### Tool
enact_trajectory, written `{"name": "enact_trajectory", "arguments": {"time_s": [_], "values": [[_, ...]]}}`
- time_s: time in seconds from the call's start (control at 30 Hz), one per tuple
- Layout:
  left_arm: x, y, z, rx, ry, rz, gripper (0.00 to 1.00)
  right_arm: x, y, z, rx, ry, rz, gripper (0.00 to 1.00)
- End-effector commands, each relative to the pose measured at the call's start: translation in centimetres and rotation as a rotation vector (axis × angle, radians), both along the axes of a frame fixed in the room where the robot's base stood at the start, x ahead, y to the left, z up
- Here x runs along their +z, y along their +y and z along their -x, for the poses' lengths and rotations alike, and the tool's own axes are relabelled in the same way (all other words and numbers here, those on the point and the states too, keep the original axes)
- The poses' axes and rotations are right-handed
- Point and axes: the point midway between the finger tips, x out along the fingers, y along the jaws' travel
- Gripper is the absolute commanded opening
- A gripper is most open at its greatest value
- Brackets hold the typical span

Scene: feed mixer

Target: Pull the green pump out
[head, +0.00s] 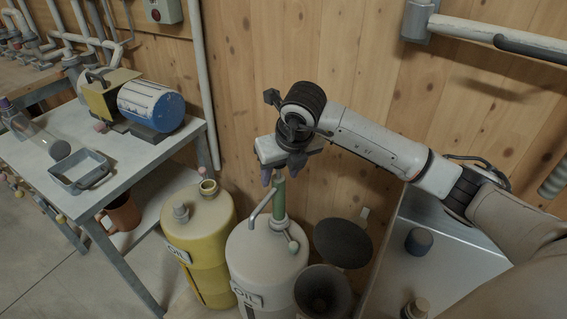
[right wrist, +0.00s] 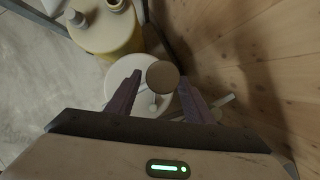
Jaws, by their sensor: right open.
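The green pump (head: 279,201) stands upright in the top of a cream oil drum (head: 262,250), with a grey spout bent down to the left. My right gripper (head: 274,178) is above the drum at the pump's upper end, pointing down. In the right wrist view the round brown top of the pump (right wrist: 163,75) shows between the two purple fingers of my right gripper (right wrist: 159,80). The fingers are open with a gap on each side, and I cannot make out any contact. The gripper partly hides the pump's top in the head view. My left gripper is not in view.
A yellow oil drum (head: 198,232) stands close on the left. Dark funnels (head: 342,243) are close on the right, beside a grey metal surface (head: 450,262). A wooden wall (head: 255,80) rises behind. A workbench (head: 130,168) with a blue motor (head: 152,106) is at left.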

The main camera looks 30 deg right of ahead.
Motion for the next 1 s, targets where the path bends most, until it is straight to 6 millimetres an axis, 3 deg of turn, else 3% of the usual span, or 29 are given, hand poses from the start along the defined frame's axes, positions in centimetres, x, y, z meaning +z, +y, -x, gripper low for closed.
{"name": "enact_trajectory", "arguments": {"time_s": [0.2,0.6,0.87,0.9,0.97,1.0], "values": [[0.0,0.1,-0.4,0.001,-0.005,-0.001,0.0,-2.5,0.0,-1.0,0.001,0.001,-0.001,0.47],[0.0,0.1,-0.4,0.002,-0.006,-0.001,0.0,-3.1,-0.1,-1.2,0.001,0.0,0.0,0.46],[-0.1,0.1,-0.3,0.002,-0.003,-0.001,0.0,-3.0,-0.1,-1.2,0.001,0.0,0.0,0.02],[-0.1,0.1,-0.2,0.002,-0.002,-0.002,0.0,-3.0,-0.1,-1.2,0.001,0.001,0.001,0.0],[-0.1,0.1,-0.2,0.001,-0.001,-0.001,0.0,-3.0,-0.2,-1.2,0.001,0.001,0.001,0.0],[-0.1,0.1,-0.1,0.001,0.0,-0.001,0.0,-3.0,-0.2,-1.2,0.001,0.001,0.001,0.23]]}}
